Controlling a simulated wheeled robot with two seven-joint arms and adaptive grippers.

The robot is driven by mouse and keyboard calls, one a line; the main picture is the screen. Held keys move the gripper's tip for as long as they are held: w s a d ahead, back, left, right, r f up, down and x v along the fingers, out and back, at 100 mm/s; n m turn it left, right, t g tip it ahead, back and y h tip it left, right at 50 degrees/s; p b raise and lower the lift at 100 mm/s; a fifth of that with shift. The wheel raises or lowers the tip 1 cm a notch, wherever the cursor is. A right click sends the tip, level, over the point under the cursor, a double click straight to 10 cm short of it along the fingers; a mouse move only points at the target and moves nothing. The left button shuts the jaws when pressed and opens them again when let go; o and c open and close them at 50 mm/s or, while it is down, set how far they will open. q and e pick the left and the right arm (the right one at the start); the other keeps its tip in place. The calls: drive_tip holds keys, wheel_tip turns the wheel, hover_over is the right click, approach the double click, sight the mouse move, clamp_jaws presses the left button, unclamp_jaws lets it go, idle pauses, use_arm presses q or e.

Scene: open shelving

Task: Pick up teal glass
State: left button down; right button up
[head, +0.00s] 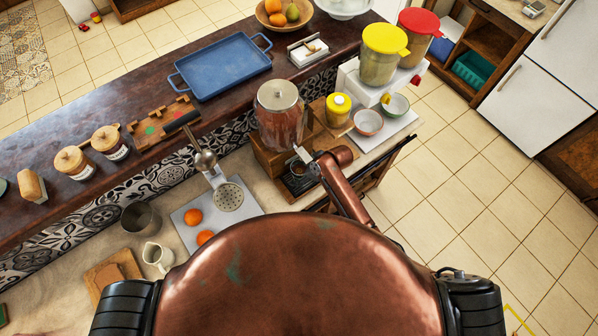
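I cannot make out a teal glass in the head view. A small pale green bowl (396,106) sits on a white board at the right end of the counter, and a teal bin (473,69) is in the wooden cabinet at the upper right. Neither looks like a glass. Neither gripper can be made out. My copper-coloured body covers the lower middle and hides part of the counter.
The clear-hopper machine (281,116), yellow-lidded jar (380,53) and red-lidded jar (420,34) crowd the counter's right end. A blue tray (222,67) is on the dark upper ledge. A metal cup (139,217) and white pitcher (157,256) stand at left. Tiled floor (480,190) at right is clear.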

drive_tip(key=shift+f, duration=0.2)
drive_tip(key=shift+c, duration=0.2)
drive_tip(key=c, duration=1.2)
